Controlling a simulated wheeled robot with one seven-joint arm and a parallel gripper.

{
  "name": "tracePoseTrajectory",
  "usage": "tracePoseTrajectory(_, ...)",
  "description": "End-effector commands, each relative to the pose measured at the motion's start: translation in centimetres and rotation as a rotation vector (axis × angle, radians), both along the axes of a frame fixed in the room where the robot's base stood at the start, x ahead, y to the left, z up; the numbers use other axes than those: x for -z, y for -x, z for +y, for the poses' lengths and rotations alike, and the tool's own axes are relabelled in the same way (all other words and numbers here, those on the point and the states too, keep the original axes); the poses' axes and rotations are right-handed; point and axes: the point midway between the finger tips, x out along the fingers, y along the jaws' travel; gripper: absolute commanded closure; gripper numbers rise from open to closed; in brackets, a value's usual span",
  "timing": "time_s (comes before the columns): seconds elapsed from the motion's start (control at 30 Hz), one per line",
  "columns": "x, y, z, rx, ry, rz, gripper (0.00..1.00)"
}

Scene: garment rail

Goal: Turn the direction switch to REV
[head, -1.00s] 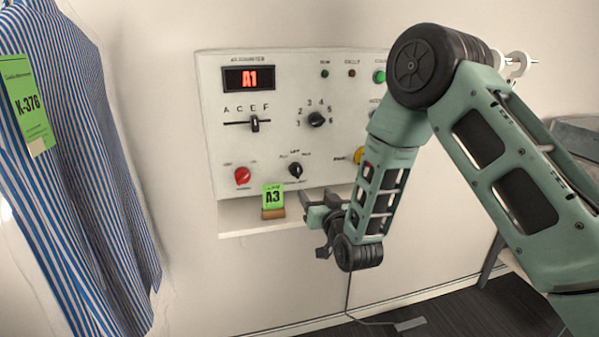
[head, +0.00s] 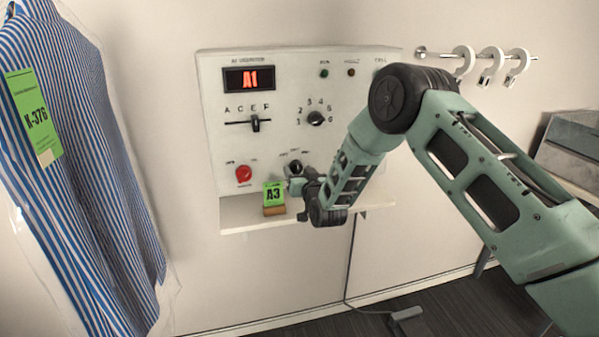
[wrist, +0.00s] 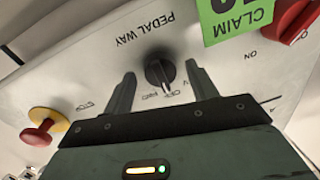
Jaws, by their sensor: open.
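The direction switch is a small black rotary knob (head: 295,168) low on the white control panel (head: 215,105). In the wrist view the knob (wrist: 157,72) appears upside down by the words PEDAL WAY. Its white mark points down in that picture, near the OFF lettering; the side labels are partly hidden or too small to read surely. My gripper (head: 301,186) is at the panel's lower middle. In the wrist view my gripper (wrist: 161,75) is open, with one finger on each side of the knob and visible gaps between; I see no grip on it.
A green A3 claim card (head: 274,196) stands on the panel's shelf (head: 245,218), close left of my gripper. A red knob (head: 243,175) is left of the switch. A red stop button (wrist: 38,134) on yellow shows in the wrist view. A bagged striped shirt (head: 85,190) hangs left.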

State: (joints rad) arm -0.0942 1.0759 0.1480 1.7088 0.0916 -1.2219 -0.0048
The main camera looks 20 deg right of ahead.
Motion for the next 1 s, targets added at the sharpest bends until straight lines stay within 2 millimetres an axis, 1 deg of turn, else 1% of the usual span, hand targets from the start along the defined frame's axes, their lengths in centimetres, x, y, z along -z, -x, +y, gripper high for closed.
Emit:
tracePoseTrajectory(0.1, 0.02, 0.02, 0.0, 0.0, 0.0, 0.0, 0.42)
tracePoseTrajectory(0.13, 0.02, 0.02, 0.01, 0.0, 0.0, 0.0, 0.48)
tracePoseTrajectory(0.17, 0.02, 0.03, 0.01, 0.0, 0.0, 0.0, 0.56)
tracePoseTrajectory(0.2, 0.02, 0.03, 0.01, 0.0, 0.0, 0.0, 0.67)
tracePoseTrajectory(0.27, 0.02, 0.03, 0.01, 0.0, 0.0, 0.0, 0.84)
tracePoseTrajectory(0.3, 0.01, 0.04, 0.01, 0.0, 0.0, 0.0, 0.87)
tracePoseTrajectory(0.5, 0.08, 0.05, 0.03, -0.001, 0.008, 0.0, 0.87)
tracePoseTrajectory(0.67, 0.21, 0.06, 0.08, -0.001, 0.052, -0.001, 0.87)
tracePoseTrajectory(0.87, 0.34, 0.06, 0.15, -0.002, 0.171, -0.003, 0.87)
tracePoseTrajectory(1.0, 0.39, 0.07, 0.14, -0.001, 0.286, -0.003, 0.87)
